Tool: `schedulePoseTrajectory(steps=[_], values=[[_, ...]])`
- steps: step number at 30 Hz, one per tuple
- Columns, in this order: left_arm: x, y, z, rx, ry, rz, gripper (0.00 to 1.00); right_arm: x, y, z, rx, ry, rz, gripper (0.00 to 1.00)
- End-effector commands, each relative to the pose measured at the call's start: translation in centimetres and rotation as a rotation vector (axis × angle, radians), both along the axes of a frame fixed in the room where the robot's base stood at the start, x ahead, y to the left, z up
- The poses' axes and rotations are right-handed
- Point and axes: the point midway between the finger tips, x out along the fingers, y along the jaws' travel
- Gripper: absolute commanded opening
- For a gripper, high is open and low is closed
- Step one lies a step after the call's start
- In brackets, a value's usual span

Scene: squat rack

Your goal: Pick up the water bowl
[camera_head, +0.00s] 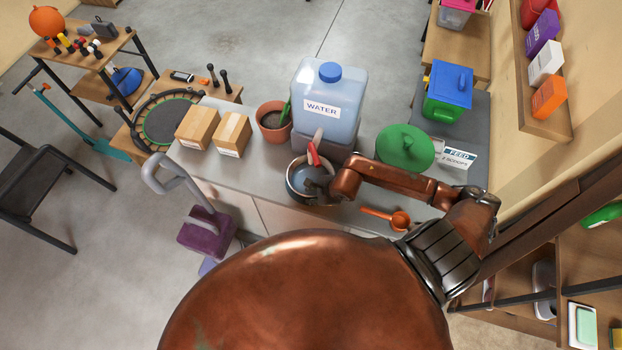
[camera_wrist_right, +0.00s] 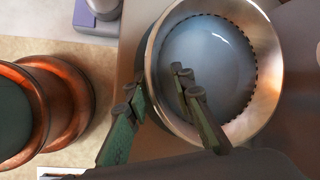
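The water bowl (camera_head: 297,184) is a round bowl with a metal rim and blue-grey water inside. It stands on the grey counter, in front of the water jug (camera_head: 326,92). In the wrist view the bowl (camera_wrist_right: 215,65) fills the upper right. My right gripper (camera_head: 316,184) is at the bowl's right side, partly hidden by its own wrist in the head view. In the wrist view the right gripper (camera_wrist_right: 155,88) is open, with one finger outside the bowl and the other over its inside, the rim between them. My left gripper is not in view.
An orange scoop (camera_head: 398,220) lies right of the bowl, and a green lidded container (camera_head: 405,147) stands behind it. A plant pot (camera_head: 273,119) and two cardboard boxes (camera_head: 233,134) stand to the left. The counter's front edge is close to the bowl.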

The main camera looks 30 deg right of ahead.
Motion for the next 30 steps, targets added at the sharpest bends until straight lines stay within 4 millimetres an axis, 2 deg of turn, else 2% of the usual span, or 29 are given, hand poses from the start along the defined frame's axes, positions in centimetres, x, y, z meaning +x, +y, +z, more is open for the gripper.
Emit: schedulePoseTrajectory(steps=[4, 13, 30], values=[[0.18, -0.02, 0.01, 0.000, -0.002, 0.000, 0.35, 0.02, 0.04, 0.03, 0.000, -0.001, 0.001, 0.21], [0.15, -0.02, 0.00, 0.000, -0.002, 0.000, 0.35, 0.01, 0.06, 0.06, 0.000, -0.001, 0.001, 0.00], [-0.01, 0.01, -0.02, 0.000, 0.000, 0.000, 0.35, 0.03, 0.05, 0.07, 0.001, 0.000, 0.000, 0.00]])
